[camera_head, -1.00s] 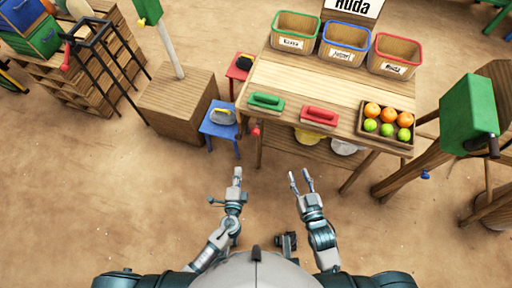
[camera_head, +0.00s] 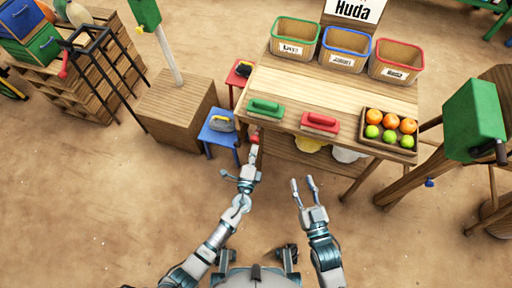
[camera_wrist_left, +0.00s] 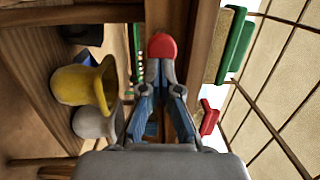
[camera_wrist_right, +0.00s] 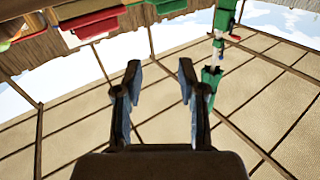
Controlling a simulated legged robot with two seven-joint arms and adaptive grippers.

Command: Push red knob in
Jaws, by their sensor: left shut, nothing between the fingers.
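The red knob (camera_head: 255,138) is on the left front of the wooden stall table (camera_head: 290,90), below the green-handled block. In the left wrist view the round red knob (camera_wrist_left: 162,46) shows directly beyond my fingertips. My left gripper (camera_head: 253,152) is shut and empty, its tips at the knob; I cannot tell whether they touch it. The left gripper also shows in the left wrist view (camera_wrist_left: 160,68). My right gripper (camera_head: 304,184) is open and empty, in front of the table and apart from it; its spread fingers show in the right wrist view (camera_wrist_right: 160,75).
A green-handled block (camera_head: 265,108) and a red-handled block (camera_head: 320,122) lie along the table's front edge. A fruit crate (camera_head: 389,130) is at the right. A blue stool (camera_head: 219,129) stands close left of my left gripper. Yellow (camera_wrist_left: 85,85) and white pots sit under the table.

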